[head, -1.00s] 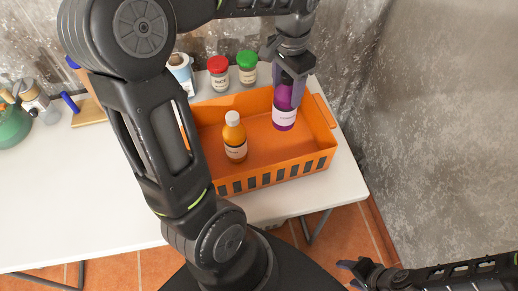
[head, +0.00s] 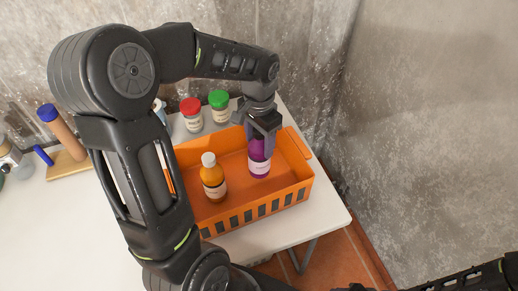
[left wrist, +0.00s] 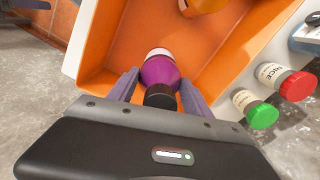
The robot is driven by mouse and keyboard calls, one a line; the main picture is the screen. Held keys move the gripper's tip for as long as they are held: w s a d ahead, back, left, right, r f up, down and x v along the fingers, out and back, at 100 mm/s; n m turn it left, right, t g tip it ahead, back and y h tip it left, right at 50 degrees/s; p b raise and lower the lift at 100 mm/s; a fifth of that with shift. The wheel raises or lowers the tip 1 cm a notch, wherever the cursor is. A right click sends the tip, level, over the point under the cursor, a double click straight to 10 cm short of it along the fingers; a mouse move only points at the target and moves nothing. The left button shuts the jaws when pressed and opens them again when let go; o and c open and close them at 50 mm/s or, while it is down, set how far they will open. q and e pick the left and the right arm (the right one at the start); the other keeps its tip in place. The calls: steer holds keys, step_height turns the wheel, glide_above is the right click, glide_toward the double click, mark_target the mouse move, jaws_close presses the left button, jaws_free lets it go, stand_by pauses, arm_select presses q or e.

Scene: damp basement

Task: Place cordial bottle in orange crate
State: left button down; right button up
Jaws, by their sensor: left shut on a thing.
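The purple cordial bottle (head: 259,166) with a pale label is upright inside the orange crate (head: 262,209), in its right part. My left gripper (head: 262,143) is shut on its upper part from above. In the left wrist view, the bottle (left wrist: 160,70) sits between the two fingers, with its dark cap towards me and the orange crate (left wrist: 118,42) around it. I cannot tell for sure whether its base touches the crate floor. My right gripper (head: 352,288) barely shows at the bottom edge; its jaws cannot be made out.
An orange bottle with a white cap (head: 213,178) stands in the crate, left of the cordial bottle. A red-lidded jar (head: 192,115) and a green-lidded jar (head: 220,107) stand behind the crate on the white table (head: 65,235). A concrete wall (head: 430,130) lies to the right.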

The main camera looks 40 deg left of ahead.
arm_select(q)
steer(key=shift+f, duration=1.9)
steer(key=shift+c, duration=2.3)
jaws_free()
step_height(320, 180, up, 12)
steer(key=shift+r, duration=0.1)
